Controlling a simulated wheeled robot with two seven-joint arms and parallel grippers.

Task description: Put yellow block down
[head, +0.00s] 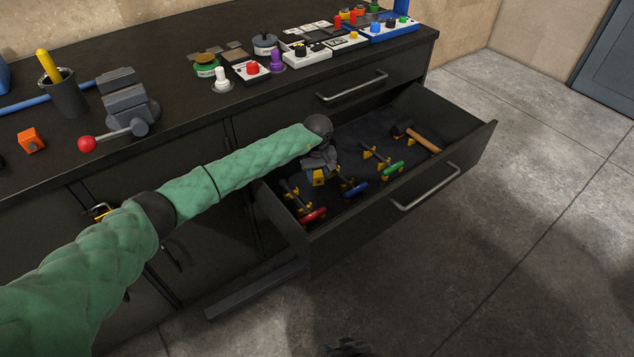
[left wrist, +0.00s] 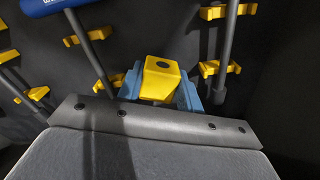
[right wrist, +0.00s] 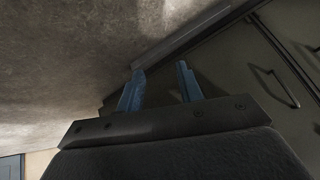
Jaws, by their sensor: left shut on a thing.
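The yellow block (left wrist: 162,76) has a dark round spot on its end and sits between the blue fingers of my left gripper (left wrist: 160,92), which is shut on it. In the head view my left gripper (head: 319,174) is inside the open drawer, among the tools there. The arm and gripper mostly hide the block in that view, and I cannot tell whether it touches the drawer floor. My right gripper (right wrist: 160,82) is open and empty, low beside the cabinet; only a dark bit of it (head: 350,346) shows at the bottom of the head view.
The open drawer (head: 478,133) holds tools on yellow holders: a red-handled one (head: 312,216), a blue-handled one (head: 356,189), a green-handled one (head: 393,168) and a hammer (head: 424,139). The worktop (head: 190,118) above carries a vise (head: 130,104), a pen cup (head: 66,94) and several control boxes.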

